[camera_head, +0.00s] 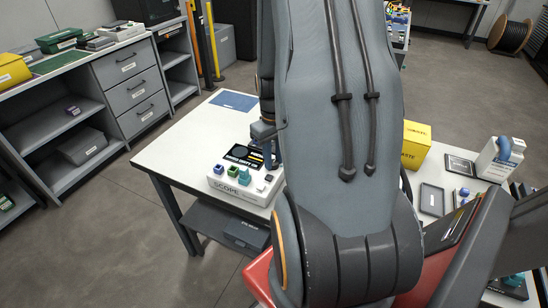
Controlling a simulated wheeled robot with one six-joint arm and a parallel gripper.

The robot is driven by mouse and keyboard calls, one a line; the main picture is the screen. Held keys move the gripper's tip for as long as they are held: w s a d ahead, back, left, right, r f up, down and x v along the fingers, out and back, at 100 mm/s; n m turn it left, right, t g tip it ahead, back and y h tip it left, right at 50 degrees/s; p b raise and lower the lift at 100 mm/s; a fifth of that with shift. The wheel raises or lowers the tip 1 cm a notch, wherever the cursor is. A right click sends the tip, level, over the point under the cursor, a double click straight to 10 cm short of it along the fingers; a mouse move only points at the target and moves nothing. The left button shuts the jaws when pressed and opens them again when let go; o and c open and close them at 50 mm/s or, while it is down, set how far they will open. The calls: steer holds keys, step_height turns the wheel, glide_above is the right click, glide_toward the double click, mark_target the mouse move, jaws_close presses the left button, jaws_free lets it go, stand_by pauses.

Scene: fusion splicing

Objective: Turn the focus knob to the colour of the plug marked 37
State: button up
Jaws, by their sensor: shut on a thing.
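A white box marked SCOPE (238,190) stands on the white table near its front edge. Its top has a black panel (240,154) with small lettering. Several small coloured pieces sit along its front: a purple one (219,170), a green one (232,171) and a teal one (244,178). A small dark piece (269,178) is at the right. I cannot read the number 37 on any of them. My gripper (272,163) points down at the back right of the box, shut, partly hidden by my arm. The focus knob at its tips is too hidden to show its colour.
The white table (185,135) has free room left of the box, with a blue mat (233,100) at the back. A yellow bin (416,145), a grey tray (432,199) and a white container (500,156) stand right of my arm. Grey drawers (130,80) are at the left.

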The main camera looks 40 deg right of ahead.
mark_target(273, 162)
steer(key=m+p, duration=0.1)
steer(key=m, duration=0.4)
steer(key=shift+m, duration=0.4)
steer(key=m, duration=0.5)
steer(key=shift+w, duration=0.1)
steer(key=shift+m, duration=0.3)
steer(key=o, duration=1)
steer(key=shift+o, duration=0.2)
steer(key=shift+r, duration=0.1)
steer(key=shift+r+b, duration=0.65)
steer(key=shift+r, duration=3.2)
